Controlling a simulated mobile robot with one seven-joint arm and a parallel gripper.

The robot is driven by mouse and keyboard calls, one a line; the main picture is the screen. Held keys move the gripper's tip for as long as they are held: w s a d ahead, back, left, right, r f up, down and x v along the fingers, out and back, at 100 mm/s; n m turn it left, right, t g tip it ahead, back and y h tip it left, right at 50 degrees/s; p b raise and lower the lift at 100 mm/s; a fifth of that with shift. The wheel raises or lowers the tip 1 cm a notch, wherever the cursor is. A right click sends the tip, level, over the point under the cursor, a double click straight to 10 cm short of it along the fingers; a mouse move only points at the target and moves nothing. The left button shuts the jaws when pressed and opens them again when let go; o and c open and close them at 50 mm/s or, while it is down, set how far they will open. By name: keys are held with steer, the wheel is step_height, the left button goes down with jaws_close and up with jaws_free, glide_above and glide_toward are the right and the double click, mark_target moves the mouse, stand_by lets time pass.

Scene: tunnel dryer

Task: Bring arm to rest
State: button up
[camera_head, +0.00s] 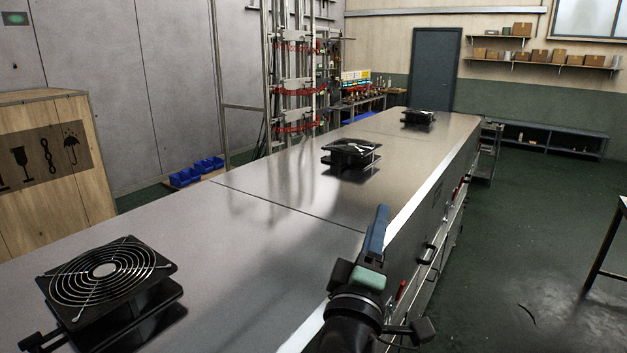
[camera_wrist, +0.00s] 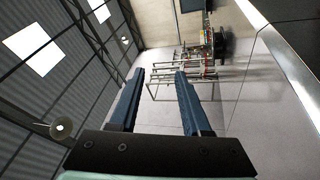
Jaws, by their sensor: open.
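My gripper (camera_head: 379,229) shows at the lower middle of the head view, raised beside the right edge of the long metal dryer (camera_head: 270,235). In the wrist view my gripper (camera_wrist: 160,76) has its two blue fingers apart, with nothing between them. The wrist view is tilted, with the ceiling at the left and the dryer top at the upper right. I cannot tell from the head view whether the gripper touches the dryer's edge.
Black fans (camera_head: 105,275), (camera_head: 351,155) and (camera_head: 418,118) sit on the dryer top. A wooden crate (camera_head: 80,190) stands at the left, and blue bins (camera_head: 186,177) lie beyond it. A table (camera_head: 622,208) is at the right edge. The green floor (camera_head: 520,240) right of the dryer is mostly clear.

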steer(key=s+a+r+m+t+y, duration=0.3)
steer(key=s+r, duration=0.7)
steer(key=r, duration=0.4)
steer(key=s+a+r+m+t+y, duration=0.3)
steer(key=s+a+r+m, duration=0.3)
steer(key=s+r, duration=0.5)
step_height(320, 180, up, 3)
steer(key=shift+s+a+f+m+t+y, duration=0.1)
steer(key=shift+s+a+m+t+y, duration=0.25)
steer(key=shift+m+t, duration=0.5)
